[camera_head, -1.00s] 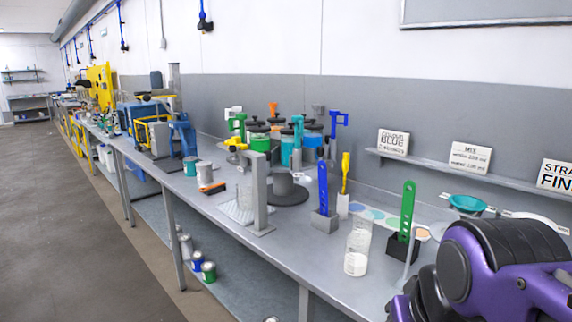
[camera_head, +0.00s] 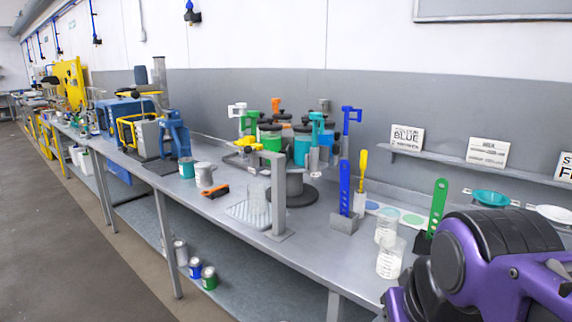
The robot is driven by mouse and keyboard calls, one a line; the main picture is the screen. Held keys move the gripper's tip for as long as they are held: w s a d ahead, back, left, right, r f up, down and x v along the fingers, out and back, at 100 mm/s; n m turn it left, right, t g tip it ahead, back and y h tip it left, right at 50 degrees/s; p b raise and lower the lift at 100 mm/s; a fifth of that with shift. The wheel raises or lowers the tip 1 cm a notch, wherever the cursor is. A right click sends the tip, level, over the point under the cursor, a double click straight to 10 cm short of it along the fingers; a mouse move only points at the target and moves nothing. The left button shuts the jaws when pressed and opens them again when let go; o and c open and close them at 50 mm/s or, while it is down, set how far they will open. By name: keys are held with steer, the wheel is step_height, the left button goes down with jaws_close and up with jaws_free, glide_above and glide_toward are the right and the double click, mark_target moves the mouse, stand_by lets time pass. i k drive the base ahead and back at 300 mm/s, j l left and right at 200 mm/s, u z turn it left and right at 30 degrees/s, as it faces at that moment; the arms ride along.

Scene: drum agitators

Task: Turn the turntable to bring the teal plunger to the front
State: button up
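The turntable (camera_head: 297,195) stands on the bench as a dark grey round base with a pedestal, carrying several coloured jars with black lids. The teal plunger (camera_head: 317,125) rises at the right side of the cluster as seen here. Green (camera_head: 252,120), white (camera_head: 237,112), orange (camera_head: 276,104), yellow (camera_head: 247,142) and blue (camera_head: 350,115) handles stand around it. A grey upright post (camera_head: 278,190) on the near side hides part of the turntable. My gripper is not in view; only a purple and black part of my arm shows at lower right.
Near the front are two glass beakers (camera_head: 390,258), a blue strip in a grey block (camera_head: 345,190) and a green strip (camera_head: 438,208). A clear rack (camera_head: 250,210) and an orange tool (camera_head: 215,191) lie left of the post. A shelf with signs runs along the wall.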

mark_target(318, 158)
steer(key=i+j+z, duration=0.1)
steer(key=j, duration=0.3)
steer(key=i+j+z, duration=0.15)
steer(key=j, duration=0.2)
steer(key=i+j+z, duration=0.1)
steer(key=j, duration=0.35)
steer(key=i+j+z, duration=0.15)
steer(key=j, duration=0.25)
steer(key=i+j+z, duration=0.1)
steer(key=j, duration=0.3)
steer(key=i+j+z, duration=0.15)
steer(key=i+j, duration=0.15)
steer(key=j, duration=0.1)
